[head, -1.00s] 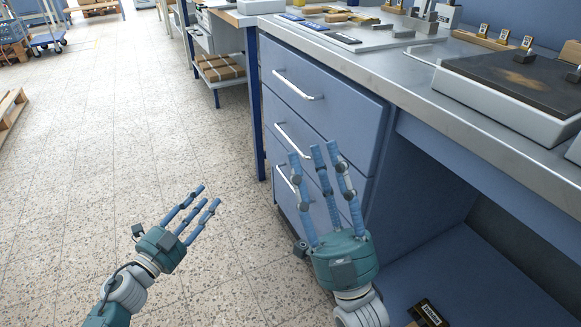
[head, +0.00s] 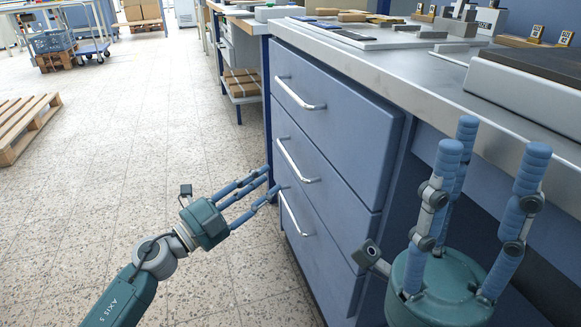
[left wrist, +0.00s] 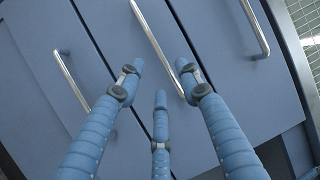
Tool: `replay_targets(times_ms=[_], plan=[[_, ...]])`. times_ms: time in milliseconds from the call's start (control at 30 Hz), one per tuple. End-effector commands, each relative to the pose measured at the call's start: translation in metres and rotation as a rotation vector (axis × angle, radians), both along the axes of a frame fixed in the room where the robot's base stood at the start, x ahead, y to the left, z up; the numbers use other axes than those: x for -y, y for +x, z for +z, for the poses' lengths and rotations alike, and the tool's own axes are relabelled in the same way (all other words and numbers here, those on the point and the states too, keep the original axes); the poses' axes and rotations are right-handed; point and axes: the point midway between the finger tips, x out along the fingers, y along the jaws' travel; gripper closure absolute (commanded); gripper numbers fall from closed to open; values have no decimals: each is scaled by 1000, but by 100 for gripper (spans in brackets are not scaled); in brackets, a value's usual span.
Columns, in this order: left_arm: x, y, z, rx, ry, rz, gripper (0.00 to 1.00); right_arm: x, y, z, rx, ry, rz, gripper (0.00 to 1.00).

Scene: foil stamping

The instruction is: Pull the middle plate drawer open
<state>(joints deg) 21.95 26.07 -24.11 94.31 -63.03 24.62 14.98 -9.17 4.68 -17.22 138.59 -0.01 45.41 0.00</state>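The blue drawer unit has three drawers with silver bar handles, and all look closed. The middle drawer (head: 335,173) and its handle (head: 297,162) show in the head view. In the left wrist view the middle handle (left wrist: 158,42) runs between my spread fingers. My left gripper (head: 266,182) is open and empty, its fingers pointing at the drawer fronts near the middle and bottom handles. I cannot tell if it touches. My right gripper (head: 490,150) is open and empty, fingers up, to the right of the drawers and near the worktop edge.
The top drawer (head: 330,105) and bottom drawer (head: 325,255) lie above and below. The steel worktop (head: 425,70) holds stamping tools and blocks. The floor between is clear.

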Motion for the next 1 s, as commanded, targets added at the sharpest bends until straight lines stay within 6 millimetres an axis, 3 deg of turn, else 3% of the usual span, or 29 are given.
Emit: replay_targets(times_ms=[333, 800, 1000], plan=[[47, 41, 10, 2, -2, -1, 65, -2, -1, 5, 47, -5, -3, 60], [58, 50, 13, -1, -1, 1, 65, -3, -1, 9, 58, -7, -4, 60], [58, 50, 13, -2, -1, 1, 100, -3, -1, 9, 58, -7, -4, 60]])
